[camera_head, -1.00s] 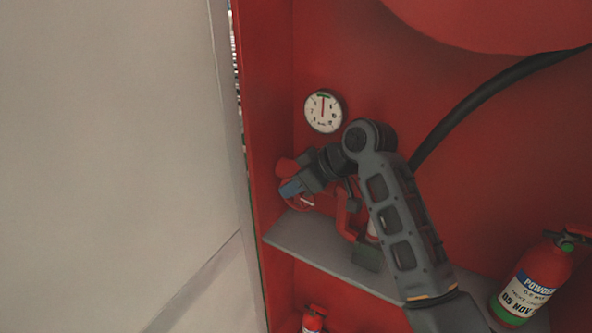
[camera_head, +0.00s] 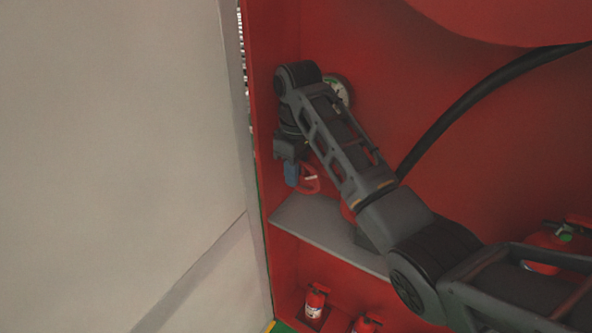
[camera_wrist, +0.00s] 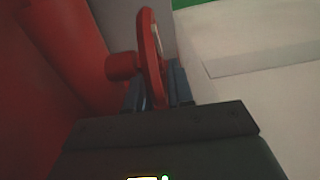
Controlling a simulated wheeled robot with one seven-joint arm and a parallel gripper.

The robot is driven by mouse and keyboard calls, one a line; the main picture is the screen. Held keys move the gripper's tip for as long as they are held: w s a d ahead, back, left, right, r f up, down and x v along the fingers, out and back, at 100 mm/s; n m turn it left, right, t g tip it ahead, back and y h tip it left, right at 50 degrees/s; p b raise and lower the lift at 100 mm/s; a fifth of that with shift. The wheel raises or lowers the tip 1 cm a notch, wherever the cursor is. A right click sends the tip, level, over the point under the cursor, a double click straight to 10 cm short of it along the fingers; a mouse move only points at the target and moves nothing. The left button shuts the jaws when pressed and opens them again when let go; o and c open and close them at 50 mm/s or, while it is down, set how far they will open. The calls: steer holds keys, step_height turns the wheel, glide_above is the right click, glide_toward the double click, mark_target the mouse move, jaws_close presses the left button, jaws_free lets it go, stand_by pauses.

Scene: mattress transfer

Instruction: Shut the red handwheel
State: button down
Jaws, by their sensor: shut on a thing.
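The red handwheel (camera_head: 308,180) is low at the left inside the red cabinet, just above the grey shelf. In the wrist view the handwheel (camera_wrist: 151,50) shows edge-on, with its red hub to the left. My gripper (camera_head: 291,172) comes down on the wheel from above. In the wrist view my gripper (camera_wrist: 160,92) has one blue-grey finger on each side of the rim and is shut on it. My arm hides part of the valve behind the wheel in the head view.
A pressure gauge (camera_head: 342,90) is on the back wall, partly behind my arm. A grey shelf (camera_head: 315,232) lies below. A black hose (camera_head: 470,100) crosses the right. Fire extinguishers (camera_head: 314,300) stand at the bottom. A pale panel (camera_head: 110,150) fills the left.

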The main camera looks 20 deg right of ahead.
steer(key=shift+g, duration=0.3)
steer(key=c, duration=1.1)
jaws_free()
steer(key=shift+r, duration=0.1)
steer(key=shift+w+r, duration=0.15)
steer(key=shift+r, duration=3.55)
